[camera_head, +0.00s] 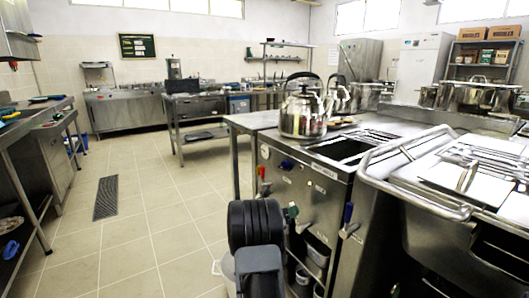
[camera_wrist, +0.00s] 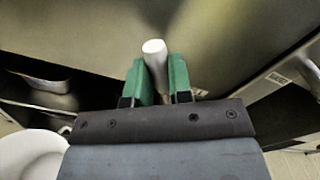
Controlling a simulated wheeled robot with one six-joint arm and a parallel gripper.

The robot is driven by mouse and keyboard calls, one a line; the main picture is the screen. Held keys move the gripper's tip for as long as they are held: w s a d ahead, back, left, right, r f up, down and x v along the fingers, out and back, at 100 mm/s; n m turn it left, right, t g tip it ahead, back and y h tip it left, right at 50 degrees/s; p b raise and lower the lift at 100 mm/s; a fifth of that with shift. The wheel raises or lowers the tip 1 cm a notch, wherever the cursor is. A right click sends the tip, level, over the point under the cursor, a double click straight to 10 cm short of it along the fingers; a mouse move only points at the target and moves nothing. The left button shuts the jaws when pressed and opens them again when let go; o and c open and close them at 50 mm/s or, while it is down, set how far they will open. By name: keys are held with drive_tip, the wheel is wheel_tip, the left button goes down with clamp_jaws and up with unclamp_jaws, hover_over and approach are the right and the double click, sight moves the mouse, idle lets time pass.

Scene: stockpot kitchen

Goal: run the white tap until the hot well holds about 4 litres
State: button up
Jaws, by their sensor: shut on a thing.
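My gripper (camera_wrist: 158,72) has its green fingers shut on the white tap's handle (camera_wrist: 153,46), whose rounded tip shows between them in the wrist view. In the head view my gripper (camera_head: 291,212) is at the steel unit's front panel, and the white handle cannot be made out there. The well (camera_head: 345,146) is a dark rectangular opening in the unit's top, beside the kettle. I take it as the hot well. Its water level and any running water cannot be seen from here.
A steel kettle (camera_head: 302,115) stands on the unit's top. Red (camera_head: 261,171) and blue (camera_head: 348,212) handles stick out from the front. A white bucket (camera_head: 228,270) stands low by my arm. A rail (camera_head: 425,203) borders the right side.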

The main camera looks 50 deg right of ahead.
drive_tip(key=n, duration=0.1)
drive_tip(key=w+f+n, duration=0.1)
drive_tip(key=n, duration=0.1)
drive_tip(key=w+f+n, duration=0.1)
drive_tip(key=n, duration=0.1)
drive_tip(key=shift+d+f, duration=0.25)
drive_tip(key=shift+d, duration=0.1)
drive_tip(key=shift+f, duration=0.1)
idle(7.0)
